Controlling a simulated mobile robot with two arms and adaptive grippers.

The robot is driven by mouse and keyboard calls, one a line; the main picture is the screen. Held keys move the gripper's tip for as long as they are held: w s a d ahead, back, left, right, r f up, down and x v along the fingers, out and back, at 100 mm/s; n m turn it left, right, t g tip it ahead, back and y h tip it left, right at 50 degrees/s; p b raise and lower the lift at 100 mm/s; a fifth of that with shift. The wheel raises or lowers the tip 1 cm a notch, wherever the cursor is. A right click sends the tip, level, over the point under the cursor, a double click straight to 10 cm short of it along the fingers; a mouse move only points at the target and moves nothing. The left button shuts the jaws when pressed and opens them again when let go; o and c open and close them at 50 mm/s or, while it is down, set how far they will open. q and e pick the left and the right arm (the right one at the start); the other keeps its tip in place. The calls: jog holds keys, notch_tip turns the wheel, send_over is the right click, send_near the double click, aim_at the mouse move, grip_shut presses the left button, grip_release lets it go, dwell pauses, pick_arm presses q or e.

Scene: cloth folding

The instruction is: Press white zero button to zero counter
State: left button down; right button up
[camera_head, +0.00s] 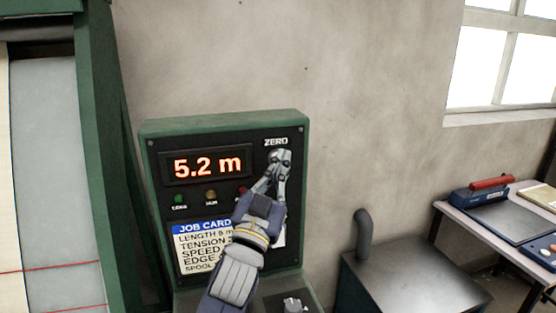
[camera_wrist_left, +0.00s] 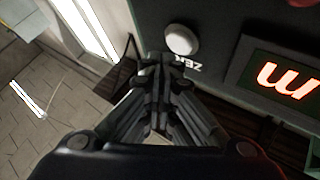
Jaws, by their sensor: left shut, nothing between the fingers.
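The green-framed counter panel (camera_head: 222,123) stands against the wall, and its red display (camera_head: 207,167) reads 5.2 m. The word ZERO (camera_head: 276,142) is printed at its upper right. My left gripper (camera_head: 279,157) is shut and empty in front of the panel, just below that word, and mostly hides the button in the head view. In the left wrist view the round white zero button (camera_wrist_left: 182,39) shows just beyond and slightly right of my left fingertips (camera_wrist_left: 160,62). I cannot tell whether they touch it. My right gripper is not in view.
A job card (camera_head: 198,228) and small lamps sit below the display, partly behind my left arm. A dark metal cabinet (camera_head: 405,275) with a curved pipe (camera_head: 364,232) stands at right. A table (camera_head: 455,210) with a red-handled device (camera_head: 490,184) is farther right.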

pick_arm(q)
jog(key=shift+w, duration=0.1)
dwell(0.7)
jog(key=shift+w+a, duration=0.15)
jog(key=shift+w, duration=0.2)
jog(key=shift+w+a, duration=0.15)
jog(key=shift+w, duration=0.25)
dwell(0.7)
dwell(0.4)
jog(key=shift+s+d, duration=0.3)
jog(key=shift+s, duration=0.55)
jog(key=shift+s+d+p, duration=0.2)
jog(key=shift+s+d, duration=0.05)
jog(key=shift+s, duration=0.55)
jog(key=shift+s+d+p, duration=0.15)
jog(key=shift+s+d, duration=0.1)
jog(key=shift+s, duration=0.5)
jog(key=shift+s+d+p, duration=0.2)
jog(key=shift+s+d, duration=0.05)
jog(key=shift+s, duration=0.55)
